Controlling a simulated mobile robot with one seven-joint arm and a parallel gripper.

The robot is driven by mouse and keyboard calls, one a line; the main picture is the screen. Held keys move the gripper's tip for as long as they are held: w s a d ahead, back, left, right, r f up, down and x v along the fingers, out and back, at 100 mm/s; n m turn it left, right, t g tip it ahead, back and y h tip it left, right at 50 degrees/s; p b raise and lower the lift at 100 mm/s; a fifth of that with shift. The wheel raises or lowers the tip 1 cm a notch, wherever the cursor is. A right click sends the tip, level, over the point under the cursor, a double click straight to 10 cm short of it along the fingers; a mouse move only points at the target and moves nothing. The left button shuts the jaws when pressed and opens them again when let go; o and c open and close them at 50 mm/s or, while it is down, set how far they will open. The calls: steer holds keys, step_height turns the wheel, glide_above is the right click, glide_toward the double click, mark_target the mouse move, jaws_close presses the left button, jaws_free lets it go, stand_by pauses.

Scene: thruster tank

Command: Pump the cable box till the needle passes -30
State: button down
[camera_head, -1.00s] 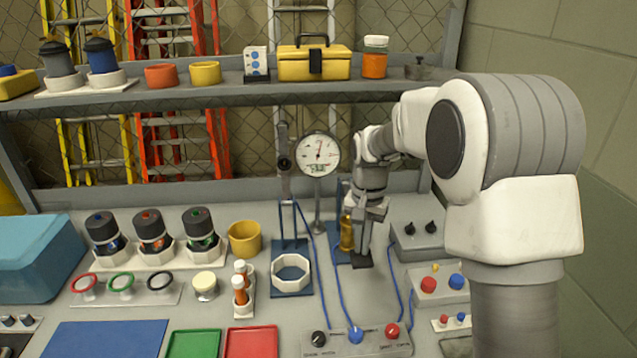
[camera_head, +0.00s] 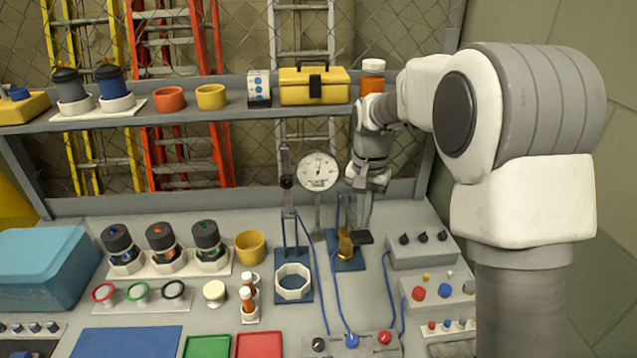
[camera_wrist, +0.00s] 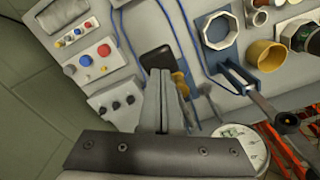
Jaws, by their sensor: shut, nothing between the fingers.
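The round white gauge (camera_head: 318,171) stands on a post behind the bench; its needle points roughly upward and its figures are too small to read. The gauge also shows in the wrist view (camera_wrist: 240,142). Right of it, a brass cylinder (camera_head: 345,244) sits in a blue stand (camera_head: 349,264). A black pad (camera_head: 364,238) is beside the cylinder; it also shows in the wrist view (camera_wrist: 158,58). My gripper (camera_head: 364,226) is shut and empty, pointing down with its tips just above the pad. Contact is unclear. I cannot tell which unit is the cable box.
A grey box with black knobs (camera_head: 421,248) and a button box (camera_head: 438,290) stand to the right. Blue cables run toward the front panel (camera_head: 352,345). A second blue stand with a white ring (camera_head: 293,281) is to the left. The shelf (camera_head: 225,111) is behind.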

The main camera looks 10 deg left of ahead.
stand_by(0.4)
step_height(320, 180, down, 13)
steer(key=b, duration=0.9)
step_height(320, 180, up, 13)
steer(key=p, duration=1)
step_height(320, 180, down, 13)
steer(key=b, duration=0.8)
step_height(320, 180, up, 13)
steer(key=p, duration=0.9)
